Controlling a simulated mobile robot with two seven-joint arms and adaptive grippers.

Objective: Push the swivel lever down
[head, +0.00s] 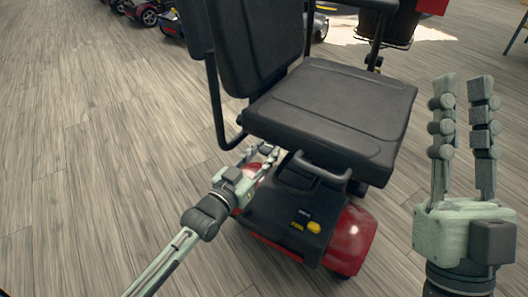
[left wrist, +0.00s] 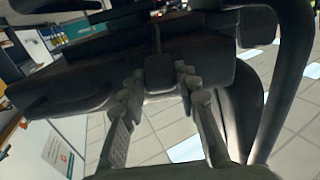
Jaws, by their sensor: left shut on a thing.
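The scooter's black seat (head: 330,105) stands on a red and black base (head: 350,240). My left gripper (head: 262,153) reaches in under the near left edge of the seat. In the left wrist view, its two fingers (left wrist: 159,82) are on either side of a dark block on a thin stem, which looks like the swivel lever (left wrist: 160,70), below the seat's underside (left wrist: 205,55). The gripper is shut on it. In the head view the lever is hidden by the seat and fingers. My right gripper (head: 465,90) is raised at the right, empty, its fingers apart.
A black armrest tube (head: 216,105) runs down beside the seat, close to my left gripper. A black loop handle (head: 322,168) sits at the seat's near edge. Other scooters (head: 150,15) stand at the back. The wood floor (head: 80,140) at left is clear.

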